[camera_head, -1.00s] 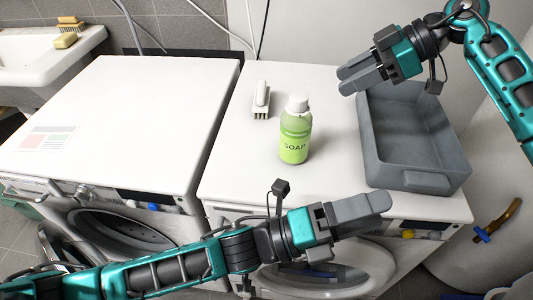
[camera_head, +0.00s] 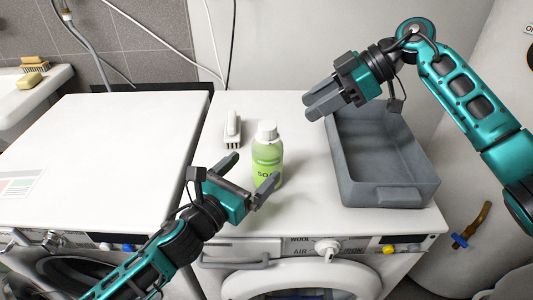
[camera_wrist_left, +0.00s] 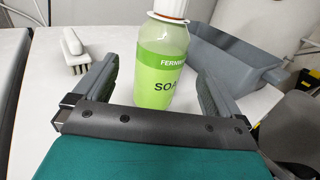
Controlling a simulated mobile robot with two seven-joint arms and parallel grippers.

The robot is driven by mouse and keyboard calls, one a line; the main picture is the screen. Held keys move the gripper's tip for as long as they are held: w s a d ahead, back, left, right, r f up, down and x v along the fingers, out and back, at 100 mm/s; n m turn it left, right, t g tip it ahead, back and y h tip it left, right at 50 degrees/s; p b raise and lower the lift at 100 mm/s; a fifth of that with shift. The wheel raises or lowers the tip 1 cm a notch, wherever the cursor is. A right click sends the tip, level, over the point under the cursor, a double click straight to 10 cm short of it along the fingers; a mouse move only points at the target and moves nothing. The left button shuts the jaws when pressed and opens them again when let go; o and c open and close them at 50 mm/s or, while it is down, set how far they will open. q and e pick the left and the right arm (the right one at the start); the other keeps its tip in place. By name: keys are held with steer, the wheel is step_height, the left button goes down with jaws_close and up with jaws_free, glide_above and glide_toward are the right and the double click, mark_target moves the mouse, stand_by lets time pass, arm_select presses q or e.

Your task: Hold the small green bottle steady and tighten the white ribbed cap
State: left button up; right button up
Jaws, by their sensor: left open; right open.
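The small green bottle (camera_head: 267,160) stands upright on the right-hand white machine, its SOAP label facing me. Its white ribbed cap (camera_head: 267,132) sits on top; in the left wrist view the cap (camera_wrist_left: 170,8) is cut by the upper edge, with an orange ring beneath it. My left gripper (camera_head: 252,175) is open just in front of the bottle. In the left wrist view the bottle (camera_wrist_left: 161,65) stands between the two fingers' directions, with space on both sides. My right gripper (camera_head: 316,106) is open and empty, above and right of the bottle, near the grey tub.
A grey tub (camera_head: 395,193) stands right of the bottle. A small white brush (camera_head: 232,130) lies behind it to the left. The left-hand machine top (camera_head: 110,150) is mostly clear.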

arm_select(q)
steer(key=x, duration=0.8)
steer(key=shift+w+d, duration=0.15)
steer(key=shift+c, duration=0.2)
steer(key=c, duration=1.2)
arm_select(e)
steer(key=o, duration=0.3)
steer(key=shift+a+r+n, duration=0.15)
steer(key=shift+a+n, duration=0.05)
steer(key=shift+n, duration=0.2)
steer(key=shift+o, duration=0.8)
steer(key=shift+s+a+r+n+h, duration=0.2)
steer(key=shift+a+n+h, duration=0.15)
steer(key=shift+n, duration=0.35)
steer(key=n+t+h, duration=0.3)
steer(key=n+h, duration=0.5)
steer(key=n, duration=1.5)
glide_toward(268, 125)
steer(key=x, duration=0.9)
